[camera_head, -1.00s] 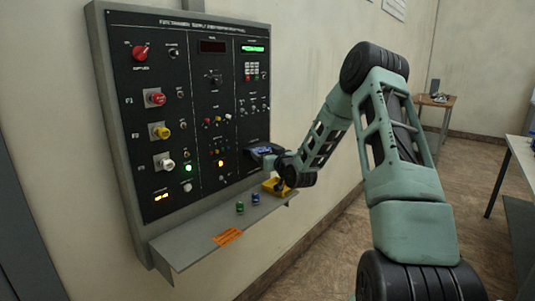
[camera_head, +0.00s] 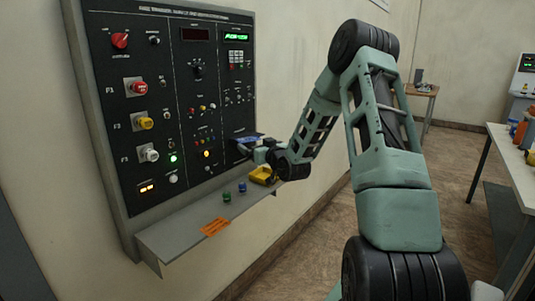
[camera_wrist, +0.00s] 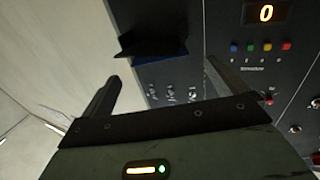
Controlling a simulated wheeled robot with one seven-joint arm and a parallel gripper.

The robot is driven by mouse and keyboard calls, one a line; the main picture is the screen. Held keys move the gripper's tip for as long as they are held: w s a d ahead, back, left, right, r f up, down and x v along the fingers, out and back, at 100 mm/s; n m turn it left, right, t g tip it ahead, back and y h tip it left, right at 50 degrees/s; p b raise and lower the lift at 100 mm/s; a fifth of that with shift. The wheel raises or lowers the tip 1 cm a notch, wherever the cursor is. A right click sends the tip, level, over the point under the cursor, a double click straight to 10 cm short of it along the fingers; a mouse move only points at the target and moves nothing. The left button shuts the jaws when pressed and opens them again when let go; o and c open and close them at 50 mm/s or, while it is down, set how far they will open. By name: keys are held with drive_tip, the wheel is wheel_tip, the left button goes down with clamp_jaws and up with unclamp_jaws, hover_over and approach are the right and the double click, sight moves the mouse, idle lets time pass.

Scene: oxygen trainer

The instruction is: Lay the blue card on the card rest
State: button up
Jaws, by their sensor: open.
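A thin blue piece (camera_wrist: 160,55), probably the blue card, shows in the wrist view under a black, slab-like part at the panel face. In the head view a small blue patch (camera_head: 244,138) shows there, at the panel's lower right. My gripper (camera_wrist: 163,72) is open. Its two fingers stand apart, one to each side of the blue piece, which appears just beyond the tips; I cannot tell whether they touch it. In the head view my gripper (camera_head: 260,154) is close to the panel, above the shelf. I cannot clearly make out the card rest.
The control panel (camera_head: 182,110) carries buttons, knobs and lamps. Below it a grey shelf (camera_head: 180,236) holds a yellow tray (camera_head: 263,176), a blue piece (camera_head: 242,187), a green piece (camera_head: 227,197) and an orange label (camera_head: 214,227). A table (camera_head: 515,160) stands at right.

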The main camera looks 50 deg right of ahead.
drive_tip(key=b+v, duration=0.1)
drive_tip(key=v, duration=0.7)
drive_tip(key=shift+s, duration=0.3)
drive_tip(key=shift+a, duration=0.15)
drive_tip(key=w+a+f+n+g+y, duration=0.1)
drive_tip(key=a+f+n+g+y, duration=0.2)
drive_tip(key=a, duration=1.1)
drive_tip(key=w+a+f+n+g+y, duration=0.15)
drive_tip(key=a+g+y, duration=0.25)
drive_tip(key=a, duration=1)
drive_tip(key=s+a+n+g, duration=0.3)
drive_tip(key=s+a+g, duration=0.1)
drive_tip(key=s+a, duration=0.5)
drive_tip(key=s+a+n+g, duration=0.2)
drive_tip(key=s+a+g, duration=0.1)
drive_tip(key=s, duration=0.7)
drive_tip(key=s+a+n+g, duration=0.1)
drive_tip(key=s+a+g, duration=0.2)
drive_tip(key=s+a, duration=0.3)
drive_tip(key=s, duration=0.5)
drive_tip(key=shift+s+n+h, duration=0.2)
drive_tip(key=shift+n+h, duration=0.15)
drive_tip(key=shift+h, duration=0.05)
drive_tip(key=shift+a+r, duration=0.15)
drive_tip(key=shift+r, duration=0.1)
